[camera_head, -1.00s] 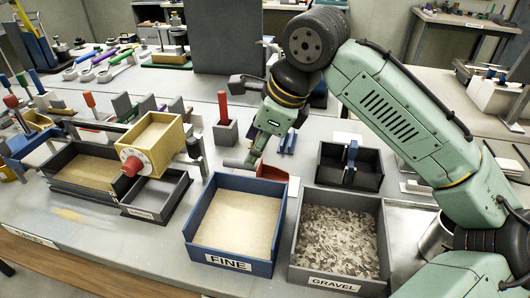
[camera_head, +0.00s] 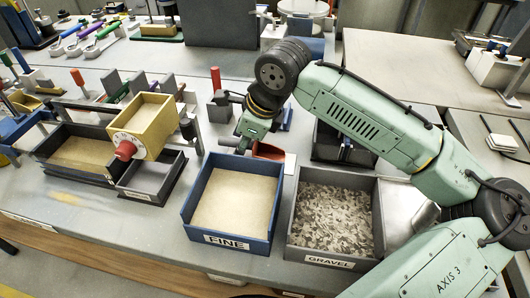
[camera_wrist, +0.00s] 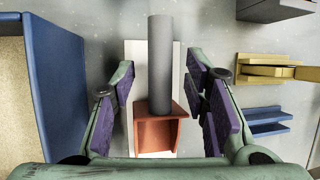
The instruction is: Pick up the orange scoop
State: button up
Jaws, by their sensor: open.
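The orange scoop (camera_wrist: 160,128) has a red-orange pan and a thick grey handle, and lies on a pale strip in the wrist view. In the head view its pan (camera_head: 268,151) shows behind the FINE bin, partly hidden by my gripper (camera_head: 243,145). In the wrist view my gripper (camera_wrist: 162,100) is open, with its purple-padded fingers on either side of the scoop. Gaps show between the fingers and the handle. I cannot tell how far above the scoop the fingertips are.
The blue FINE bin (camera_head: 188,205) stands just in front of the scoop, with the GRAVEL bin (camera_head: 291,235) to its right. A dark tray (camera_head: 327,150) is behind the gravel. A yellow box (camera_head: 147,126) stands left. A blue holder (camera_wrist: 262,122) is right of my gripper in the wrist view.

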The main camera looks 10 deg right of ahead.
jog(key=shift+w+a+f, duration=0.15)
jog(key=shift+f, duration=0.3)
grip_shut()
dwell(0.5)
